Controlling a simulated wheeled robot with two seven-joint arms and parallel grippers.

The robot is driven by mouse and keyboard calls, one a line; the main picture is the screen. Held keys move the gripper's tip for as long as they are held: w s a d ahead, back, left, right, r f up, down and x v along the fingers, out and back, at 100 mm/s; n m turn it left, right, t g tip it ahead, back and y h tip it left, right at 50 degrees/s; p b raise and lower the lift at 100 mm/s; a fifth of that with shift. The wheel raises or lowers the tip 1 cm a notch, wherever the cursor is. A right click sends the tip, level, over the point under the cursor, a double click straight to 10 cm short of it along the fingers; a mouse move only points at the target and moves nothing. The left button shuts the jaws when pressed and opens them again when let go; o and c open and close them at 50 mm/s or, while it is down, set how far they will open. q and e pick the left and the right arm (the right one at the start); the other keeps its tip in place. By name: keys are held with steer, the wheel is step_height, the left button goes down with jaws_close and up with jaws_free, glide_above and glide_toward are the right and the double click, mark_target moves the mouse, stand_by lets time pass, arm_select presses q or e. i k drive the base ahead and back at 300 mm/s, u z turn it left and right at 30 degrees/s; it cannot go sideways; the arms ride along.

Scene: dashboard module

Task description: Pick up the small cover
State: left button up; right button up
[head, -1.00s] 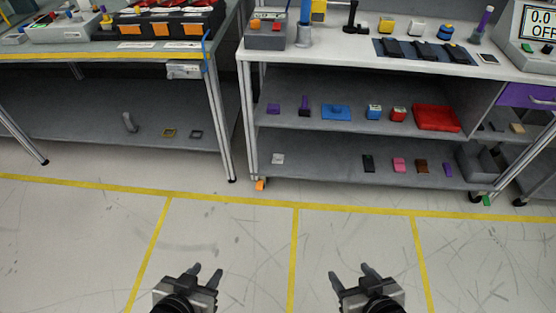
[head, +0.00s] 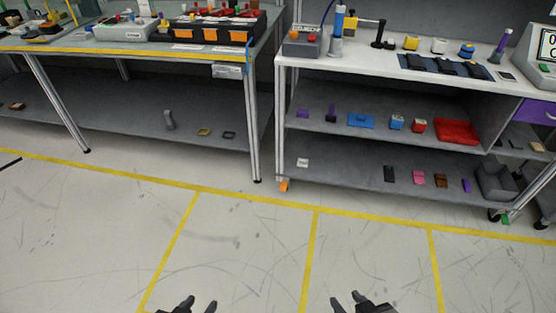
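I cannot tell for certain which thing is the small cover. Candidates on the lower shelves include a yellow frame-shaped piece (head: 204,132), a dark frame-shaped piece (head: 229,135) and a small white piece (head: 302,163). The first two lie on the shelf under the left table; the white one lies on the right bench's bottom shelf. My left gripper (head: 199,304) and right gripper (head: 345,300) are at the bottom edge over the floor, fingers apart, with nothing between them. Both are partly cut off and far from the shelves.
The right bench (head: 300,69) holds dark pads, small coloured blocks and a device with a screen. Its shelves carry a red tray (head: 457,132), a blue piece (head: 361,121) and a grey bin (head: 496,181). The left table carries black bins (head: 214,32). The yellow-lined floor before me is clear.

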mark_target(301, 162)
steer(key=u, duration=0.45)
steer(key=i, duration=0.95)
steer(key=z, duration=0.05)
